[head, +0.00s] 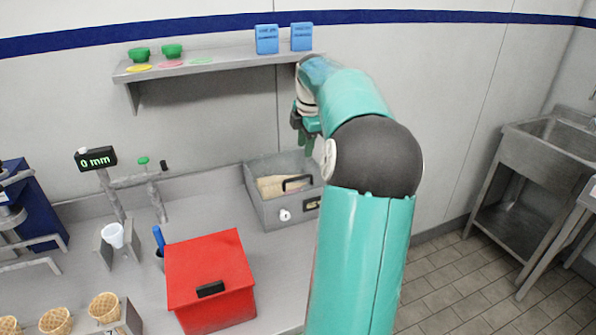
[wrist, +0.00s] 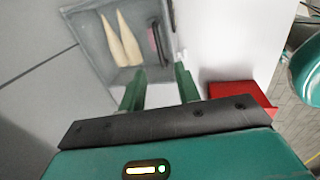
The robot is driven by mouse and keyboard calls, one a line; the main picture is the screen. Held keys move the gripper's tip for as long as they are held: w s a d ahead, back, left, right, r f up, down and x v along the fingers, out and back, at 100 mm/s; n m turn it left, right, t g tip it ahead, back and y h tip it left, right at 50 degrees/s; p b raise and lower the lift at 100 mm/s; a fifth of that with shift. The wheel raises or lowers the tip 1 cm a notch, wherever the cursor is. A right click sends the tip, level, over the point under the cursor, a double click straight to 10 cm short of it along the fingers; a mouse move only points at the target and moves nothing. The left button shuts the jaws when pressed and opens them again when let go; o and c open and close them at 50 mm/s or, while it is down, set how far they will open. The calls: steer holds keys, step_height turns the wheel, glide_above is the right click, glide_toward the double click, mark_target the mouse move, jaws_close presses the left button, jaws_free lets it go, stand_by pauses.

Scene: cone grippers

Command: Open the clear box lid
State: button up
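The clear box (head: 266,213) is a grey bin on the counter against the back wall, with pale cones (head: 270,187) inside. In the wrist view the box (wrist: 88,30) is at the top, with two long cones (wrist: 122,40) and the dark handle (wrist: 155,43). My gripper (wrist: 160,88) is open and empty, its fingers apart near the box's edge in that view. In the head view my gripper (head: 303,135) is above and behind the box, partly hidden by my arm.
A red-lidded box (head: 210,268) stands on the counter at front left. A shelf (head: 225,62) with blue packets (head: 267,39) and green cups hangs above. Waffle cones (head: 104,307) and a 0 mm display (head: 97,158) are at left. A sink (head: 560,130) is at right.

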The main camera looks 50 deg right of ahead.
mark_target(300, 177)
steer(key=f, duration=0.3)
steer(key=w+f, duration=0.1)
steer(key=f, duration=0.3)
steer(key=w+d+f, duration=0.1)
steer(key=f, duration=0.2)
steer(key=shift+w+f, duration=0.2)
steer(key=shift+f, duration=0.2)
steer(key=shift+s, duration=0.1)
jaws_close()
